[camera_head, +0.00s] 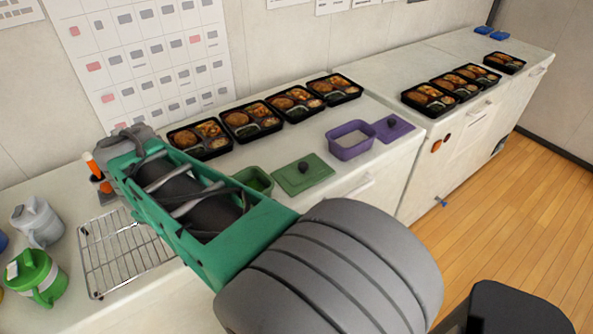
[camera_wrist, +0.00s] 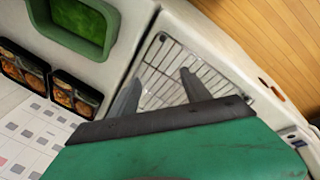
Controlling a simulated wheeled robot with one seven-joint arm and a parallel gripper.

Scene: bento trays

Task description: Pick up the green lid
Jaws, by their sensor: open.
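The green lid (camera_head: 303,178) lies flat on the white counter in the head view, with a dark knob on top. It is just right of an open green container (camera_head: 261,187), whose left side is partly hidden by my arm. In the wrist view the green container (camera_wrist: 106,38) shows at the upper left; I cannot make out the lid there. My gripper (camera_wrist: 160,78) is open and empty, its two fingers apart in front of the wire rack (camera_wrist: 168,52). It is away from the lid; its fingertips are hard to make out in the head view.
Several black bento trays (camera_head: 241,136) line the back of the counter. A purple container (camera_head: 349,153) and purple lid (camera_head: 391,130) sit right of the green lid. The wire rack (camera_head: 121,252), a green jug (camera_head: 36,275) and a grey jug (camera_head: 38,221) stand at the left.

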